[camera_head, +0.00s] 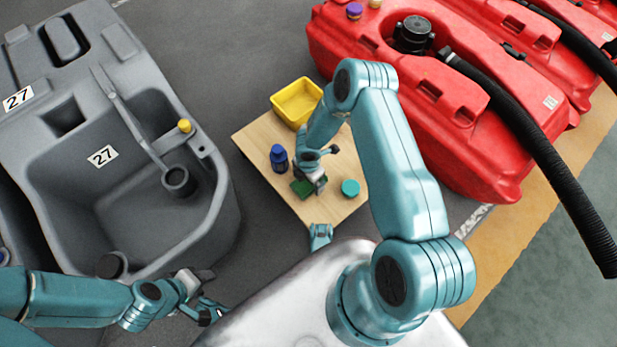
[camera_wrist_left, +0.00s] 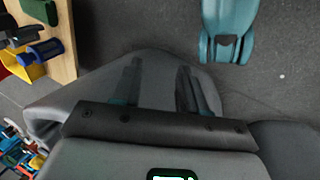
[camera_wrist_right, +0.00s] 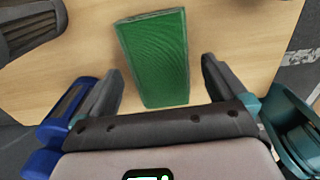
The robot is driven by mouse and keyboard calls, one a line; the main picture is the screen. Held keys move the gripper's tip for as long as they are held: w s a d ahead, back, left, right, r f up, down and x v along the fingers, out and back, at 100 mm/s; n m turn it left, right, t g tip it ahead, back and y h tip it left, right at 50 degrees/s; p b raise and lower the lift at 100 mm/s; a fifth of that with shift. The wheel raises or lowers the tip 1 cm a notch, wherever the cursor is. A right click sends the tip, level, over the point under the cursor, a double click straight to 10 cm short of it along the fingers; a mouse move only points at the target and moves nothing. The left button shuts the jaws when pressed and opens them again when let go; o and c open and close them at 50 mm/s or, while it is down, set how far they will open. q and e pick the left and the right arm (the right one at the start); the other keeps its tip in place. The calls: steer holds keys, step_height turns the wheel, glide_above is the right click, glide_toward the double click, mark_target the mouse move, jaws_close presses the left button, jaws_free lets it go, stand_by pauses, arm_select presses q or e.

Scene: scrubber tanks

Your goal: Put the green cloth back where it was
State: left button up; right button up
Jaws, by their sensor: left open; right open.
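The green cloth (camera_head: 303,188) looks like a flat rectangular block on the small wooden table, under my right gripper. In the right wrist view the cloth (camera_wrist_right: 155,50) lies ahead, its near end showing between the two fingers with gaps on both sides. My right gripper (camera_head: 316,184) is open and empty, over or around the cloth; I cannot tell the exact height. The cloth also shows at the corner of the left wrist view (camera_wrist_left: 40,11). My left gripper (camera_head: 208,309) is open and empty, low and left of the table, over the floor.
A grey scrubber tank (camera_head: 55,165) stands left; a red tank (camera_head: 455,140) with a black hose stands right.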

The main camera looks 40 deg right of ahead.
steer(key=shift+r, duration=0.1)
arm_select(q)
step_height(320, 180, up, 7)
steer(key=s+d+p, duration=0.1)
steer(key=s+p, duration=0.1)
steer(key=p, duration=0.5)
steer(key=shift+d+m+g, duration=0.2)
steer(key=shift+m+g, duration=0.1)
steer(key=shift+g, duration=0.1)
arm_select(e)
step_height(320, 180, up, 16)
steer(key=shift+s, duration=0.3)
arm_select(q)
steer(key=shift+s, duration=0.2)
arm_select(e)
steer(key=shift+s, duration=0.15)
